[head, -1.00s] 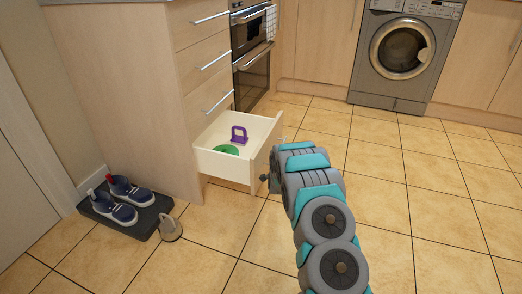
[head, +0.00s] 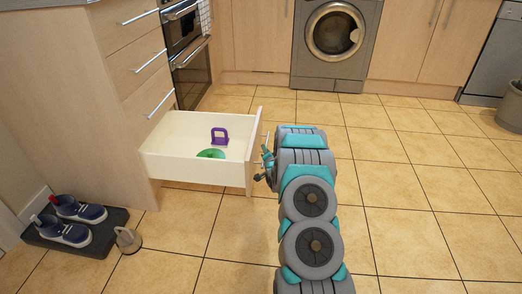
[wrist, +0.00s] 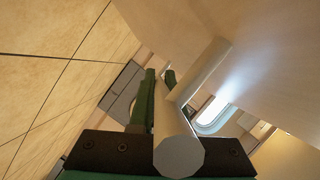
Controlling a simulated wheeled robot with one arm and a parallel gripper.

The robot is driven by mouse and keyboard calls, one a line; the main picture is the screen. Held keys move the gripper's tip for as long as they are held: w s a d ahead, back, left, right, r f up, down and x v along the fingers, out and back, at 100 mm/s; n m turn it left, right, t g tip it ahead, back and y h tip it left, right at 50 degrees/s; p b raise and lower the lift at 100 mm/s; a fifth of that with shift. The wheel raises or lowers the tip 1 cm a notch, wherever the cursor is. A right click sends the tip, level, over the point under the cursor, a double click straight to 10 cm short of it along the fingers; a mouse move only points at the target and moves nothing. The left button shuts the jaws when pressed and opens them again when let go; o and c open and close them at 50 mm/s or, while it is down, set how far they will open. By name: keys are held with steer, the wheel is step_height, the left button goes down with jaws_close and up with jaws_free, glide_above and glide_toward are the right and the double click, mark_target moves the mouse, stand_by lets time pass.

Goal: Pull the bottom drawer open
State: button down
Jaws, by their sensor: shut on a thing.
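The bottom drawer (head: 197,171) of the wooden cabinet stands well out from the cabinet front in the head view. A purple object (head: 220,136) with a handle-like loop and a green round object (head: 211,154) lie inside it. My gripper (head: 265,165) is at the outer side of the drawer front (head: 253,150). In the wrist view the bar handle (wrist: 183,138) runs between the dark green fingers (wrist: 146,103), which are shut on it. The second finger is mostly hidden behind the handle.
Blue shoes (head: 78,211) sit on a dark mat (head: 98,244) at the lower left, with a beige mug-like object (head: 128,240) beside it. A washing machine (head: 334,45) stands at the back, and a bin (head: 510,107) at the right. The tiled floor right of my arm is clear.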

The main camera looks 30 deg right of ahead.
steer(key=c, duration=0.9)
jaws_free()
steer(key=shift+s, duration=0.1)
steer(key=shift+p+v, duration=0.3)
steer(key=shift+v, duration=3.5)
steer(key=shift+s, duration=0.1)
